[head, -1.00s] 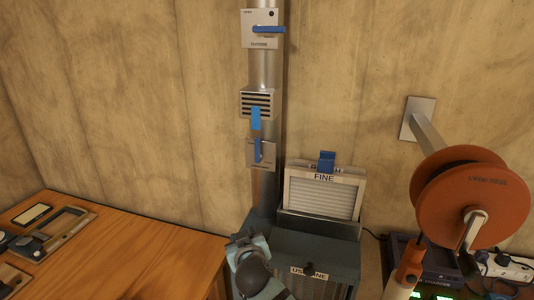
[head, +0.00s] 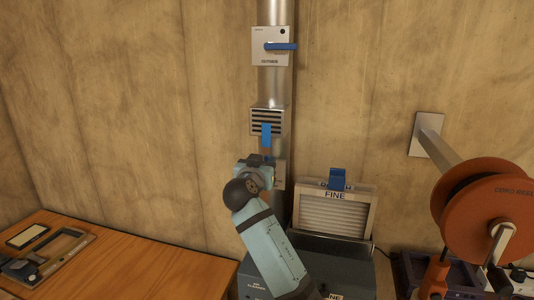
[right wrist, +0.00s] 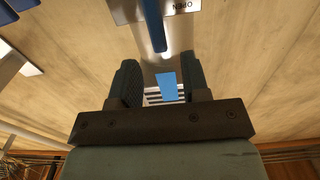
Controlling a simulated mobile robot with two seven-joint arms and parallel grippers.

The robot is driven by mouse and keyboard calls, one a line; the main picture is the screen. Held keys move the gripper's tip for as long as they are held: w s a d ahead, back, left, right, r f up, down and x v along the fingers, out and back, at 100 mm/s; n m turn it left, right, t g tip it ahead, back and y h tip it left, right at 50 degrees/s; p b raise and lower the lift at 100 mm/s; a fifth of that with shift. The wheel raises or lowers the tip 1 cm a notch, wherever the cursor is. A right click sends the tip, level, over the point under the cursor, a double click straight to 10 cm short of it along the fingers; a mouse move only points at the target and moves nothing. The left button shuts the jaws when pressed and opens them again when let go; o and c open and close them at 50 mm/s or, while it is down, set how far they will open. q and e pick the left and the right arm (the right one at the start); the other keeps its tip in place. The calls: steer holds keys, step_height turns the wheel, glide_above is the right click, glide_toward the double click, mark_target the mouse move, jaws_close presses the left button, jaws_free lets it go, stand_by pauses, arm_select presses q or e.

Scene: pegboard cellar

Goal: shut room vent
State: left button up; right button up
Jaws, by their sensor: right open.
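A louvred vent (head: 267,120) with dark slots sits on the metal duct. A blue tab (head: 266,136) hangs over its lower part. In the right wrist view the tab (right wrist: 167,86) and the slots (right wrist: 152,97) show between the fingertips. Below the vent is a plate (head: 281,174), mostly hidden by my gripper; its blue lever (right wrist: 152,24) and upside-down "OPEN" lettering show in the right wrist view. My right gripper (head: 266,160) is open and empty, just below the tab in the head view; contact cannot be told. My left gripper is out of view.
Higher on the duct is a box (head: 270,58) with a sideways blue lever (head: 282,46). A filter marked "FINE" (head: 334,213) stands right of my arm. An orange reel (head: 480,205) juts from the wall at right. A wooden bench (head: 150,265) is at left.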

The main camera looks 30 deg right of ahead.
mark_target(266, 158)
steer(key=p+x, duration=0.1)
steer(key=x, duration=0.4)
steer(key=shift+a, duration=0.1)
jaws_close()
